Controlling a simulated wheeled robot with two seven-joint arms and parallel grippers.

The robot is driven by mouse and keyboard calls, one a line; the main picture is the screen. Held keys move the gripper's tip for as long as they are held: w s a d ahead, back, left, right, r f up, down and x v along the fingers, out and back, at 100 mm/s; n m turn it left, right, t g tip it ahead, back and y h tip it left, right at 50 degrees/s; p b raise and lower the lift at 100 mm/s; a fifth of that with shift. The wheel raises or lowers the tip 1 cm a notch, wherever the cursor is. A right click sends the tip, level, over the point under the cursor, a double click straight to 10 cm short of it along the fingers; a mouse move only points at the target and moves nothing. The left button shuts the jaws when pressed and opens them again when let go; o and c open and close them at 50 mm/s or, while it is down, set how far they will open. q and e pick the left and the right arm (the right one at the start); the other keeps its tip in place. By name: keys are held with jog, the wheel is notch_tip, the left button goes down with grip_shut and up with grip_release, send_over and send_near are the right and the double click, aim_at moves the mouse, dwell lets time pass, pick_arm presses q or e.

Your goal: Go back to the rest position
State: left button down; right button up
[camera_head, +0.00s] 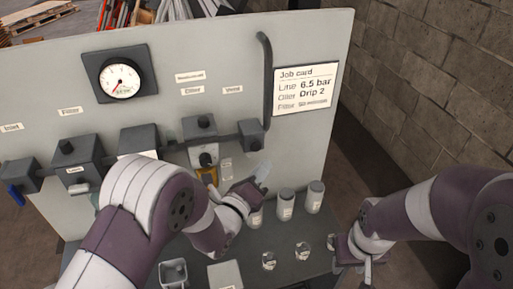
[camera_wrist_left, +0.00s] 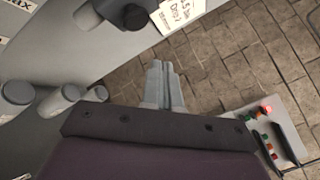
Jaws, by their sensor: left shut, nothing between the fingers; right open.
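My left gripper (camera_head: 262,174) reaches in front of the grey panel (camera_head: 215,105), just above the row of bottles. In the left wrist view its two fingers (camera_wrist_left: 164,84) are together with nothing between them. My right gripper (camera_head: 352,262) is at the lower right, by the right end of the bench. It is open; no object shows in it. My left forearm covers part of the panel's lower left and of the bench.
Bottles (camera_head: 286,203) and small jars (camera_head: 302,250) stand on the bench near my left gripper. The panel carries a gauge (camera_head: 120,80), a job card (camera_head: 306,87) and a dark curved pipe (camera_head: 266,75). A brick wall (camera_head: 440,75) is at right. A box with coloured buttons (camera_wrist_left: 264,140) shows in the wrist view.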

pick_arm(q)
jog(key=shift+s+d, duration=0.2)
jog(key=shift+s, duration=0.5)
jog(key=s+a+f+n+g+y, duration=0.3)
jog(key=f+n+g, duration=0.1)
jog(key=f+n, duration=0.35)
jog(key=s+a+f+n+g+y, duration=0.3)
jog(key=f+n+g, duration=0.25)
jog(key=n, duration=0.35)
jog(key=s+a+r+n+g+y+b, duration=0.1)
jog(key=s+a+n+g+b, duration=0.3)
jog(key=s+a+n, duration=0.8)
jog(key=shift+s+r+n+g+y, duration=0.4)
jog(key=shift+n+g+y, duration=0.5)
jog(key=shift+n, duration=0.65)
